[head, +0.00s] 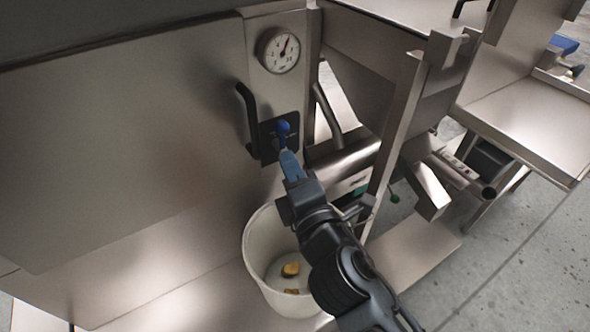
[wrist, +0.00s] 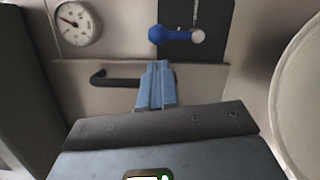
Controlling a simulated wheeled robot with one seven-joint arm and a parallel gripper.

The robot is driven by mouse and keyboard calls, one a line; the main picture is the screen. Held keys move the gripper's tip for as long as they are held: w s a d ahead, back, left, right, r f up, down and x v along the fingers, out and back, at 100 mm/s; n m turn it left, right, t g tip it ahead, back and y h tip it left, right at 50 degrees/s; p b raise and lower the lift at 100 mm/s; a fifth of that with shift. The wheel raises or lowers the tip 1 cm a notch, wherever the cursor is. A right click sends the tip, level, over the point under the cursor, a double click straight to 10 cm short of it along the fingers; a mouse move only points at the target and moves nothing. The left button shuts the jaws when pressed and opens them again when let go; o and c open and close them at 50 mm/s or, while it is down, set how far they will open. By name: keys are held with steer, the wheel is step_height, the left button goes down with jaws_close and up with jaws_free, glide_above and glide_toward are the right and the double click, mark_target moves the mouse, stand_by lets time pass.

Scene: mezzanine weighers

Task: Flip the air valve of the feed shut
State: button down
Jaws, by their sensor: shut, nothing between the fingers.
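The air valve's blue lever (head: 283,128) is on a black plate (head: 267,141) on the steel panel, below a round gauge (head: 279,51). In the wrist view the lever (wrist: 172,35) lies along the plate (wrist: 222,22), its blue knob toward the gauge (wrist: 78,23) and a pale round end away from it. My gripper (head: 288,157) has its blue fingers shut and empty, just below the lever in the head view. In the wrist view the fingertips (wrist: 157,64) stop short of the lever with a small gap in the picture; I cannot tell the depth between them.
A black bar handle (head: 247,118) sticks out left of the valve plate, close to my fingers; it also shows in the wrist view (wrist: 115,78). A white bucket (head: 258,263) with yellowish pieces stands below my gripper. A steel pipe (head: 345,160) and frame are to the right.

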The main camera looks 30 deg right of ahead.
mark_target(281, 145)
steer(key=shift+p+x, duration=0.4)
steer(key=shift+x, duration=2.3)
